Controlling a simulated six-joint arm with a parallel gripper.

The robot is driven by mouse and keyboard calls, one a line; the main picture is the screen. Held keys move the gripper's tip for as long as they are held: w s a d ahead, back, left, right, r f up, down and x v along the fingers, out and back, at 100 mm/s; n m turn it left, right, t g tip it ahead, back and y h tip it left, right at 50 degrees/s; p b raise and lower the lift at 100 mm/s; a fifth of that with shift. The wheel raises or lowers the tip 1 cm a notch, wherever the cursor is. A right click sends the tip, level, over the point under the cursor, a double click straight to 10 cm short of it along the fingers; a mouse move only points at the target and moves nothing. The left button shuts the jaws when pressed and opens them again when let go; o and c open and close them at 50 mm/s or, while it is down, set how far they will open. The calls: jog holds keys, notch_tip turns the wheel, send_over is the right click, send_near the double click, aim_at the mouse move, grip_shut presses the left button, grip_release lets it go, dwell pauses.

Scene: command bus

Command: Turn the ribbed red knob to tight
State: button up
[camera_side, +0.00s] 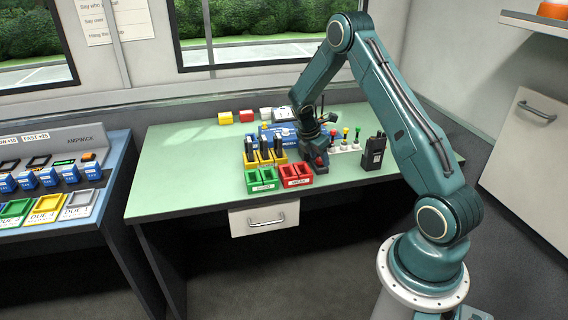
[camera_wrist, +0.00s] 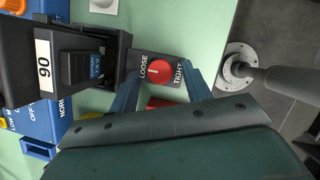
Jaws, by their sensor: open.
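The ribbed red knob (camera_wrist: 160,71) sits on a dark plate in the wrist view, between the words LOOSE at left and TIGHT at right. A small pale mark shows on its face; I cannot tell exactly which way it points. My gripper (camera_wrist: 162,78) is open, with one blue-green finger on each side of the knob in the picture. I cannot tell whether the fingers touch it. In the side view my gripper (camera_side: 319,165) is low over the bench, and the knob cannot be made out clearly there.
A black device marked 90 (camera_wrist: 82,65) stands left of the knob. Green trays (camera_side: 263,186) and red trays (camera_side: 296,182) stand at the bench's front. A black radio (camera_side: 374,152) stands to the right of my gripper. The green bench top (camera_side: 180,185) is clear at left.

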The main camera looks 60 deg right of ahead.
jog(key=shift+c, duration=0.2)
jog(key=c, duration=0.9)
jog(key=shift+c, duration=0.2)
jog(key=shift+m, duration=0.5)
jog(key=shift+w+d+m+g+y, duration=0.15)
jog(key=shift+m+g+y, duration=0.25)
jog(key=shift+m, duration=0.9)
jog(key=shift+w+m+g+y, duration=0.15)
jog(key=shift+m+g, duration=0.45)
jog(key=shift+m, duration=0.7)
jog(key=o, duration=1)
jog(key=shift+r, duration=0.1)
